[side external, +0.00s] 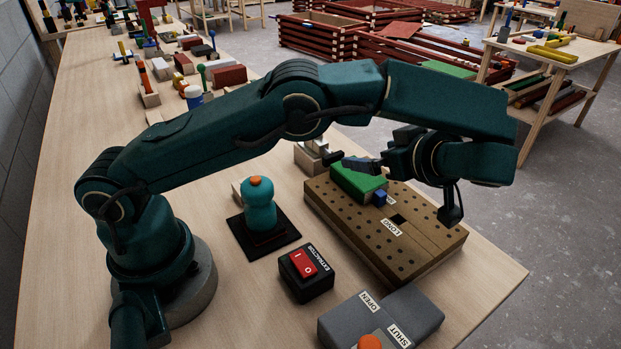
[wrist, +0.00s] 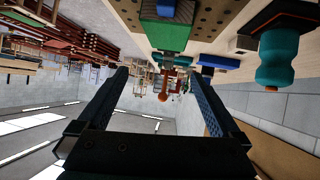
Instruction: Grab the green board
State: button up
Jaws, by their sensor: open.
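The green board (side external: 358,182) lies on the brown pegboard (side external: 425,243), near its far left end. A small blue block (side external: 379,198) sits against its near side. My gripper (side external: 340,160) is just above and behind the green board in the side view, held roughly level, and looks empty. In the wrist view, the green board (wrist: 170,37) shows at the top, beyond the fingertips, with the blue block (wrist: 166,8) by it. My gripper (wrist: 160,76) has its two fingers wide apart there, with nothing between them. Contact with the board is not visible.
A teal bottle (side external: 259,205) on a dark pad, a red extractor switch (side external: 304,263) and a grey OPEN/SHUT box (side external: 400,310) stand on the workbench (side external: 240,318). Pale wooden blocks (side external: 313,158) stand just behind the pegboard. Another green panel (side external: 450,68) lies on the far timber stacks.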

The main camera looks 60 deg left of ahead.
aim_at(362, 177)
jog(key=f, duration=0.1)
jog(key=d+f, duration=0.1)
jog(key=f+m, duration=0.1)
jog(key=shift+s+d+f+y, duration=0.25)
jog(key=shift+s+f+y, duration=0.05)
jog(key=shift+s, duration=0.05)
jog(key=shift+x, duration=2.45)
jog(key=c, duration=1.3)
